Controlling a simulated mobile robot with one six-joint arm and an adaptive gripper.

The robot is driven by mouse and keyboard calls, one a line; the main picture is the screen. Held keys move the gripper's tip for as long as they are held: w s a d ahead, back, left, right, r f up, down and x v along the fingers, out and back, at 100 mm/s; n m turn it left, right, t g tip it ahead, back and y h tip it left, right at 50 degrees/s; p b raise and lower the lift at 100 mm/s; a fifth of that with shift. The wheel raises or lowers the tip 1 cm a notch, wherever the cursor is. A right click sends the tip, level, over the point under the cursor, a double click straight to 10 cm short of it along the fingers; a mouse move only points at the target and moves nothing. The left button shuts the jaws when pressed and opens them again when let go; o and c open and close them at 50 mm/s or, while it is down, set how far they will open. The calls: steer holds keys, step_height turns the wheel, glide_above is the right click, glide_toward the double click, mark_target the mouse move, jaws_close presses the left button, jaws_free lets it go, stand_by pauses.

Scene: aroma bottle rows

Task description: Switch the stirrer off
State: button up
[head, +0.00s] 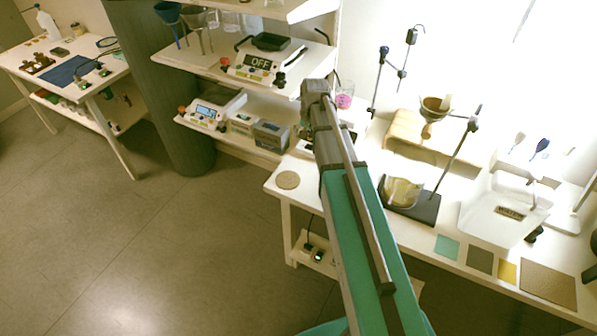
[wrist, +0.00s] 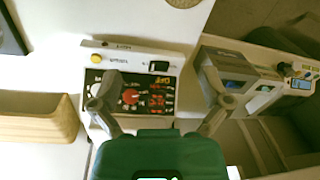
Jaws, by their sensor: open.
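In the head view my arm hides the gripper and most of this device.
A wooden block (wrist: 38,118) is left of the device; boxed instruments (wrist: 235,75) are right. In the head view, another device (head: 257,66) reading OFF sits on the upper shelf, and a blue-display device (head: 208,108) below it. A beaker of pink liquid (head: 345,98) stands behind my arm.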

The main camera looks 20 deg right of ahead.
steer(key=s+a+n, duration=0.4)
steer(key=s+a, duration=0.3)
steer(key=s, duration=0.6)
steer(key=shift+s+h, duration=0.3)
steer(key=shift+s, duration=0.05)
steer(key=shift+a+f, duration=0.1)
steer(key=shift+n+g, duration=0.3)
steer(key=shift+n, duration=0.6)
steer(key=s, duration=0.1)
steer(key=s+a, duration=0.1)
steer(key=s, duration=0.2)
steer(key=shift+s+a, duration=0.2)
steer(key=shift+a, duration=0.1)
